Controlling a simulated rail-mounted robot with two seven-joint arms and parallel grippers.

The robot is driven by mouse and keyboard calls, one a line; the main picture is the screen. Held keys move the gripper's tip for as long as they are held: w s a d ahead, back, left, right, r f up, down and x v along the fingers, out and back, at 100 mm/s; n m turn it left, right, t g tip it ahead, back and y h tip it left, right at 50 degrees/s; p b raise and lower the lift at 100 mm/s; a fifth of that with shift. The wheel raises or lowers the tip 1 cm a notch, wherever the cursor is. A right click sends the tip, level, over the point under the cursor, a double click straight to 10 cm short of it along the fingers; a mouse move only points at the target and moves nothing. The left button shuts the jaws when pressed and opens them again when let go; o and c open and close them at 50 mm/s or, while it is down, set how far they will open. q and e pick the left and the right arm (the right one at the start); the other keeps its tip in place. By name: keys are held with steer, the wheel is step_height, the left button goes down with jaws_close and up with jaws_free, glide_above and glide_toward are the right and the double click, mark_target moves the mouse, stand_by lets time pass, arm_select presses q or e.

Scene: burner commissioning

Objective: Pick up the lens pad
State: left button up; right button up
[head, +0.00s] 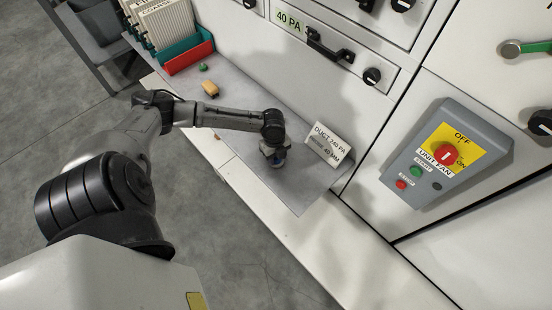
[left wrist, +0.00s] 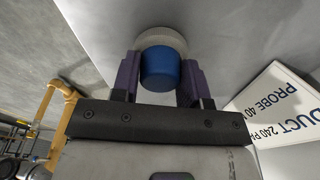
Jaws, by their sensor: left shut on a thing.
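The lens pad, a blue round grip (left wrist: 160,70) with a pale disc on its end, sits between the purple-grey fingers of my left gripper (left wrist: 159,82) in the left wrist view. The fingers are shut on the blue part from both sides. In the head view my left gripper (head: 275,160) points down at the grey shelf (head: 300,195), near its front edge. Only a little blue of the pad shows there. I cannot tell whether the pad's disc touches the shelf. My right gripper is not in view.
A white sign card (head: 327,148) stands right of my left gripper. The cabinet wall with a fan switch box (head: 447,157) bounds the right.

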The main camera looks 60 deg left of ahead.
mark_target(276, 159)
arm_select(q)
steer(key=shift+s+f, duration=0.1)
steer(key=shift+f, duration=0.05)
steer(key=shift+c, duration=1)
steer(key=shift+r+p, duration=0.6)
steer(key=shift+r, duration=0.15)
steer(key=r+p, duration=0.2)
steer(key=r, duration=0.1)
steer(key=shift+s+d+r+p, duration=0.2)
steer(key=shift+d+r+p, duration=0.1)
steer(key=shift+r+p, duration=0.1)
steer(key=s+d+r+p, duration=0.5)
steer(key=s+d+r, duration=0.1)
steer(key=d, duration=0.3)
steer(key=shift+p, duration=0.4)
steer(key=shift+d, duration=0.1)
